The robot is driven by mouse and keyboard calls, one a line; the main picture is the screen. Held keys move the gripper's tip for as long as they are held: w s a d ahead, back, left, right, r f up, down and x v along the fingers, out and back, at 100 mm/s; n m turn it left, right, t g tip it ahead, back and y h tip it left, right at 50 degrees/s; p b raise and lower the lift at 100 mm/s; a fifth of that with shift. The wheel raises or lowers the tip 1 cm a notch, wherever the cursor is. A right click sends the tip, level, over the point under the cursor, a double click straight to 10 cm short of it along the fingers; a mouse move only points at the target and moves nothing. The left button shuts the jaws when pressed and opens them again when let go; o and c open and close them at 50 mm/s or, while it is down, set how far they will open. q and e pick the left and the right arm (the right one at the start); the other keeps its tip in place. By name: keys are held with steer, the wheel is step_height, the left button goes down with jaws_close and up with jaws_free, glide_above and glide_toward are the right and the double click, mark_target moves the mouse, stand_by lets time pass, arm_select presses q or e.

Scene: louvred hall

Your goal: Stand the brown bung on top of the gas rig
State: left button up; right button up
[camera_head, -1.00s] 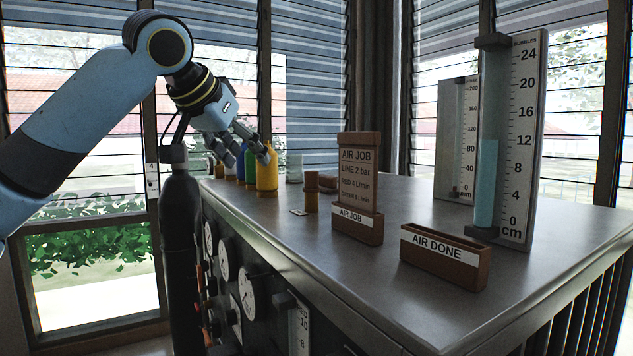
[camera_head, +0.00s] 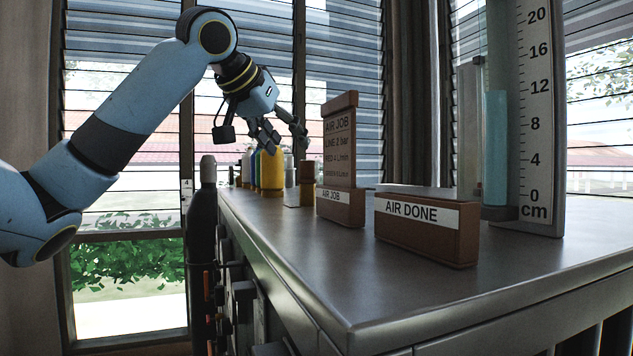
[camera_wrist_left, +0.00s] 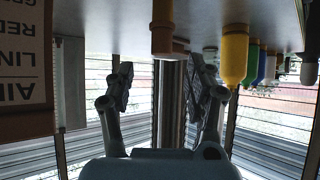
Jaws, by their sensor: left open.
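The gas rig (camera_head: 284,230) is a dark cabinet with a grey metal top. A small brown cylinder (camera_head: 307,194) with a darker cap stands upright on that top, left of the AIR JOB sign; it looks like the brown bung, though I cannot be sure. It shows upside down at the top of the left wrist view (camera_wrist_left: 163,22). My left gripper (camera_head: 284,134) is open and empty, above and slightly left of the cylinder, apart from it. In the left wrist view its two fingers (camera_wrist_left: 160,66) are spread with nothing between them. My right gripper is out of view.
A yellow bottle (camera_head: 272,172) and several coloured ones stand left of the cylinder. The AIR JOB holder (camera_head: 340,207), AIR DONE box (camera_head: 425,240) and tall scale (camera_head: 537,120) stand to the right. The front of the top is bare.

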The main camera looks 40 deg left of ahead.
mark_target(303, 163)
arm_select(q)
steer(key=p+x, duration=0.2)
steer(key=x, duration=0.6)
steer(key=shift+a, duration=0.15)
steer(key=shift+w+f+p, duration=0.35)
steer(key=shift+w+f, duration=0.1)
steer(key=shift+w, duration=0.05)
steer(key=shift+a, duration=0.1)
steer(key=shift+p, duration=0.4)
steer(key=c, duration=1.1)
jaws_close()
